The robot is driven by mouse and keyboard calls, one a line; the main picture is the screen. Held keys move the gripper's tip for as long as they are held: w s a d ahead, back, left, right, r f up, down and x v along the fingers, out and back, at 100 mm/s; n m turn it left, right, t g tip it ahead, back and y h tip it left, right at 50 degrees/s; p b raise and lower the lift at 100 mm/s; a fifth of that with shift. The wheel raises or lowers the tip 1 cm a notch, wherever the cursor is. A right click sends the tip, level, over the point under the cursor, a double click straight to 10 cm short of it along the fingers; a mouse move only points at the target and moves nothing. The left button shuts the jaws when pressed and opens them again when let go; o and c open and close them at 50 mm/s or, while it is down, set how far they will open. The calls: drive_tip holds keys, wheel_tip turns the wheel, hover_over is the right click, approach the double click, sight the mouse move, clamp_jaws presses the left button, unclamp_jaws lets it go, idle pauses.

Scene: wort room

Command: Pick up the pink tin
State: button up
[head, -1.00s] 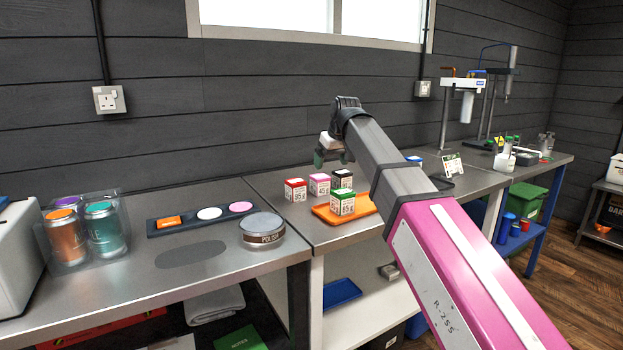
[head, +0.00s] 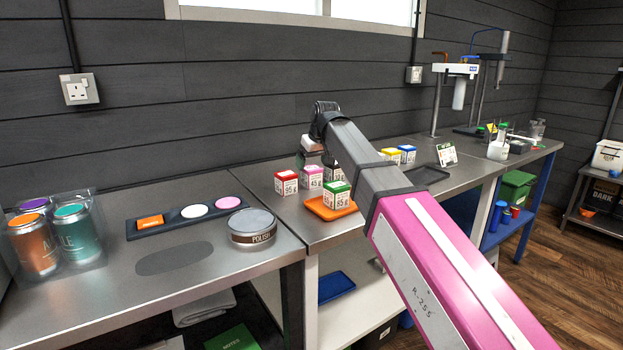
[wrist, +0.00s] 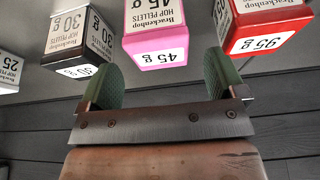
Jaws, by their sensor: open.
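The pink tin (head: 310,176) is a small box-shaped tin with a white label, standing on the metal bench between a red tin (head: 286,183) and a dark tin (head: 333,170). In the wrist view the pink tin (wrist: 157,35) is near the top centre, its label reading 45 g. My gripper (wrist: 162,75) is open and empty, its green fingers spread to either side of the pink tin's line, with the tin beyond the tips. In the head view the gripper is over the back of the tins, partly hidden by my arm.
The red tin (wrist: 263,25) and dark tin (wrist: 78,42) flank the pink one closely. A green tin (head: 336,195) sits on an orange tray (head: 318,209) in front. Yellow (head: 391,154) and blue (head: 407,154) tins stand to the right. A round polish tin (head: 252,228) is on the left bench.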

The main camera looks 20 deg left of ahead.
sight(311, 168)
drive_tip(key=x, duration=0.5)
drive_tip(key=shift+s, duration=0.1)
drive_tip(key=c, duration=1)
drive_tip(key=shift+c, duration=0.3)
drive_tip(key=shift+r, duration=0.15)
